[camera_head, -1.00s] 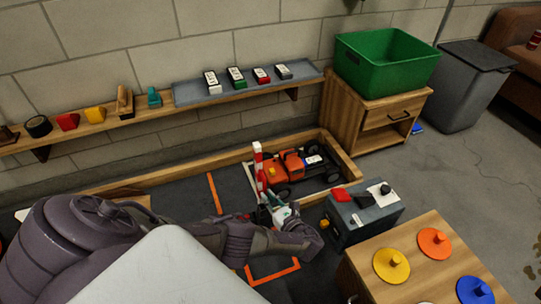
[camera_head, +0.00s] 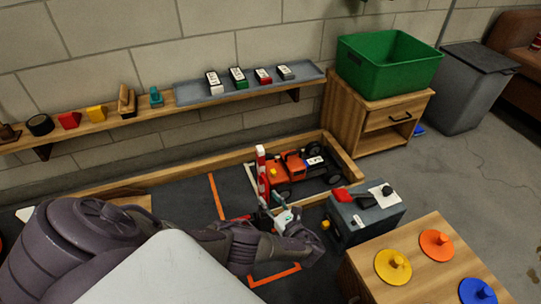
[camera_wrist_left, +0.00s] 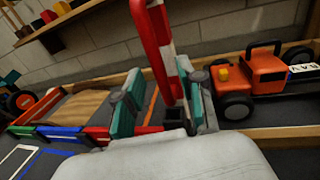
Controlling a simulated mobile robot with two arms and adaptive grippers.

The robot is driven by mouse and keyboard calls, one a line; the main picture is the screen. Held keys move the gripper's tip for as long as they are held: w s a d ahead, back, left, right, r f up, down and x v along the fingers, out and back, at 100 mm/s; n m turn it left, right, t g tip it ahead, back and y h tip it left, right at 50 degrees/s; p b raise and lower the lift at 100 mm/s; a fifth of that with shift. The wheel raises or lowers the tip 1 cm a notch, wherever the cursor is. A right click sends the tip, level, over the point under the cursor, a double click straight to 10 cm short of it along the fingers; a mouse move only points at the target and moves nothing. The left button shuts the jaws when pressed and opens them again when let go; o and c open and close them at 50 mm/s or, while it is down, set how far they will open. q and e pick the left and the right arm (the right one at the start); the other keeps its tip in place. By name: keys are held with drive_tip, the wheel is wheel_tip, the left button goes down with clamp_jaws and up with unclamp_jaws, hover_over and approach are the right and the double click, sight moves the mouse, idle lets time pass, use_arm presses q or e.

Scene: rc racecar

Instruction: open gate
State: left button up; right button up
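The gate is a red and white barrier bar (camera_head: 262,172), standing nearly upright in front of the orange toy car (camera_head: 290,170). In the left wrist view the bar (camera_wrist_left: 163,50) rises between and beyond my fingers. The car (camera_wrist_left: 255,78) is to its right there. My left gripper (camera_head: 281,216) is at the bar's lower end. In the wrist view its teal-padded fingers (camera_wrist_left: 163,103) are apart, with the bar's lower part between them; I cannot tell whether they touch it. My right gripper is out of view.
A grey box with red and black parts (camera_head: 365,217) stands right of my gripper. A wooden table (camera_head: 418,268) with coloured discs is at the lower right. A wooden border (camera_head: 343,158) surrounds the car's area. A wall shelf (camera_head: 185,95) runs behind.

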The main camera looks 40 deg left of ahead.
use_arm(q)
drive_tip(key=v, duration=1.2)
